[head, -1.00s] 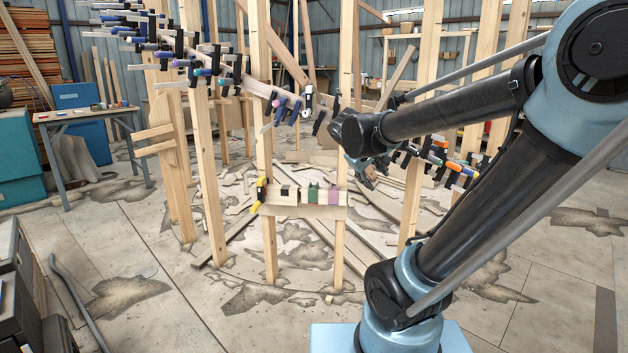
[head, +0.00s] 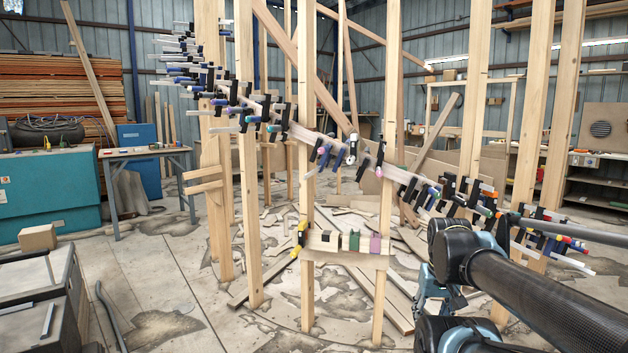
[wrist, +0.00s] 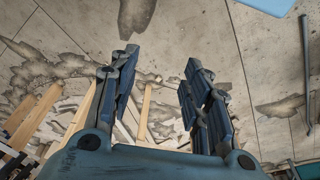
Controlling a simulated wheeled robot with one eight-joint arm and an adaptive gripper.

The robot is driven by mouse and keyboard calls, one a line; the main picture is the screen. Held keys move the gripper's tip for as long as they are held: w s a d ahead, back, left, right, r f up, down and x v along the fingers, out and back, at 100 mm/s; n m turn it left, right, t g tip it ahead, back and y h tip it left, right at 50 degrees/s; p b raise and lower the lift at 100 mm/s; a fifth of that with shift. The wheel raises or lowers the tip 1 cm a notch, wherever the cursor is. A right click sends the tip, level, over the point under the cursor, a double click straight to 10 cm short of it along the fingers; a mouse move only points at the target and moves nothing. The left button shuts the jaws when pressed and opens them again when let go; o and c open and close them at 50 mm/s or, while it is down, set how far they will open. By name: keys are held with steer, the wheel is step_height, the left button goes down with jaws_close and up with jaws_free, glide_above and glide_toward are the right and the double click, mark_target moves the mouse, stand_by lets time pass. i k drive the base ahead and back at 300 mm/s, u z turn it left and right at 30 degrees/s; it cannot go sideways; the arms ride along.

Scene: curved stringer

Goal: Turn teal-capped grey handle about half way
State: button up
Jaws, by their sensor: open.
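Several clamps with coloured handle caps line the curved wooden stringer (head: 310,137) in the head view. A teal cap (head: 271,128) shows on a clamp left of the middle, but the caps are small and I cannot tell for sure which handle is the grey one with the teal cap. My gripper (wrist: 160,75) is open and empty in the wrist view, its blue fingers spread over the floor. In the head view my gripper (head: 436,295) hangs low at the right, apart from the clamps and partly hidden by my arm.
Upright wooden posts (head: 307,290) carry the stringer. A low board (head: 345,258) with coloured blocks spans two posts. Loose planks lie on the floor behind. A workbench (head: 150,153) and teal cabinet (head: 50,205) stand left.

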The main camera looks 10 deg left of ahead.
mark_target(273, 128)
steer(key=k, duration=0.6)
steer(key=u, duration=0.55)
steer(key=i, duration=1.15)
steer(key=u, duration=0.35)
